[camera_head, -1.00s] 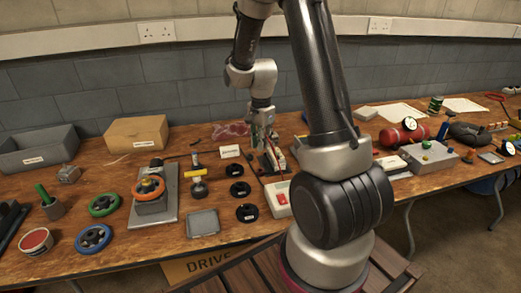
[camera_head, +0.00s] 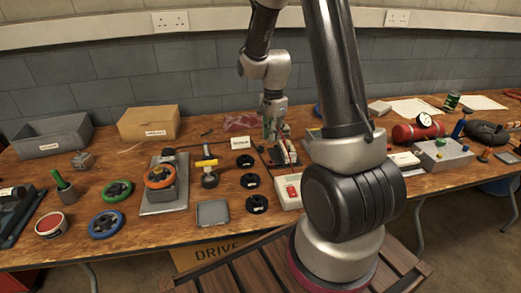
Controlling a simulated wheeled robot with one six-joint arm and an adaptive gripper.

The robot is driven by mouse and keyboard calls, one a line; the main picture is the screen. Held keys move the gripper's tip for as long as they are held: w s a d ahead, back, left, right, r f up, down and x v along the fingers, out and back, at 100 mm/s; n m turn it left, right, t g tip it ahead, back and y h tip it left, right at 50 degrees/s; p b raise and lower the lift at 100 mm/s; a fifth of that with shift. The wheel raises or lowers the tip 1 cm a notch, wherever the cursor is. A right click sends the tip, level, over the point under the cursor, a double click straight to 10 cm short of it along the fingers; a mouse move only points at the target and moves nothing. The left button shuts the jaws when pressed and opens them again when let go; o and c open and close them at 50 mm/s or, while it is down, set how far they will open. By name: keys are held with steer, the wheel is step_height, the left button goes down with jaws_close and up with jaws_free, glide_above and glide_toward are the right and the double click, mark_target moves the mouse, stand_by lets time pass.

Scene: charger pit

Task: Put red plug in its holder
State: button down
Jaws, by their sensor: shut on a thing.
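My gripper (camera_head: 273,136) points down at the back middle of the bench. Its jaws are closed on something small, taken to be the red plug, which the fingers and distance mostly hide. The gripper is just above or at the back of a dark stand with red and pale parts (camera_head: 285,152), which may be the plug's holder. I cannot tell whether the plug touches it. A pale box with a red switch (camera_head: 291,190) lies in front of the stand, partly behind my arm.
Several black rings (camera_head: 257,204) lie left of the stand, with a small white label card (camera_head: 240,142) behind them. A grey square tray (camera_head: 212,213) and an orange handwheel on a plate (camera_head: 160,178) are farther left. A red cylinder with a gauge (camera_head: 415,132) is right of my arm.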

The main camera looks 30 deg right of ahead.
steer(key=shift+s+f, duration=0.1)
steer(key=shift+f, duration=0.05)
steer(key=shift+w+d+f, duration=0.2)
steer(key=shift+w+f, duration=1)
steer(key=shift+w, duration=0.6)
steer(key=shift+w+d+f, duration=0.25)
steer(key=shift+w+f, duration=0.9)
steer(key=shift+w, duration=0.65)
steer(key=shift+w+d+f, duration=0.2)
steer(key=shift+w+f, duration=1)
steer(key=shift+w, duration=0.6)
steer(key=shift+f, duration=1.15)
steer(key=c, duration=1.3)
jaws_free()
